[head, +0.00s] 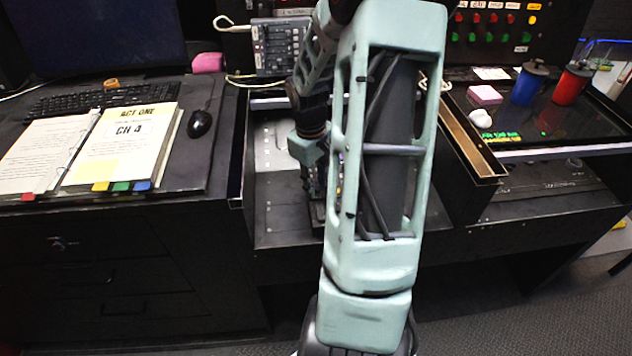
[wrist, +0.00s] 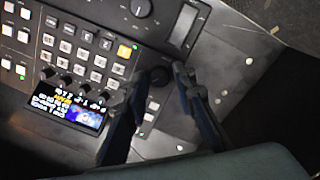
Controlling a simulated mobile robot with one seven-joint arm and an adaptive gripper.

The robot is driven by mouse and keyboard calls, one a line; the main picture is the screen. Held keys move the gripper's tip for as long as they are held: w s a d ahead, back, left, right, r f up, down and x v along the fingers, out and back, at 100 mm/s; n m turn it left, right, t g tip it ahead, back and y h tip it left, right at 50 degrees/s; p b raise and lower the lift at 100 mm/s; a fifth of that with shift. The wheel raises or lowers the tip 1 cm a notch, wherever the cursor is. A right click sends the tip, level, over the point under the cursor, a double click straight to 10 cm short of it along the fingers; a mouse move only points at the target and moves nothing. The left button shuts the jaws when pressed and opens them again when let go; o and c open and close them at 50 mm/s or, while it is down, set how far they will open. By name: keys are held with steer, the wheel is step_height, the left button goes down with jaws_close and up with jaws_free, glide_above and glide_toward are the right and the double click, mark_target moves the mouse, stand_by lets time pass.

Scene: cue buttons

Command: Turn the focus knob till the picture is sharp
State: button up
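In the wrist view a dark round knob (wrist: 160,76) stands on the grey console (wrist: 60,14). My gripper (wrist: 160,73) has its two fingers apart, one on each side of this knob. A gap seems to show beside the knob; I cannot tell whether either finger touches it. No label on the knob is readable. A small screen (wrist: 68,106) at lower left shows lines of text and a blue-white picture, too small to judge for sharpness. In the head view my arm hides most of the console, and my gripper cannot be made out there.
Several small knobs (wrist: 85,88) line the screen's upper edge, near lit buttons (wrist: 95,74). A larger dial (wrist: 141,8) is at the top. In the head view an open binder (head: 120,145) and mouse (head: 200,123) lie left; blue (head: 528,83) and red (head: 570,85) cups stand right.

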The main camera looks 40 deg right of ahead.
jaws_close()
steer(key=shift+m, duration=1.5)
steer(key=shift+o, duration=1.9)
jaws_free()
step_height(320, 180, up, 12)
steer(key=shift+a, duration=0.3)
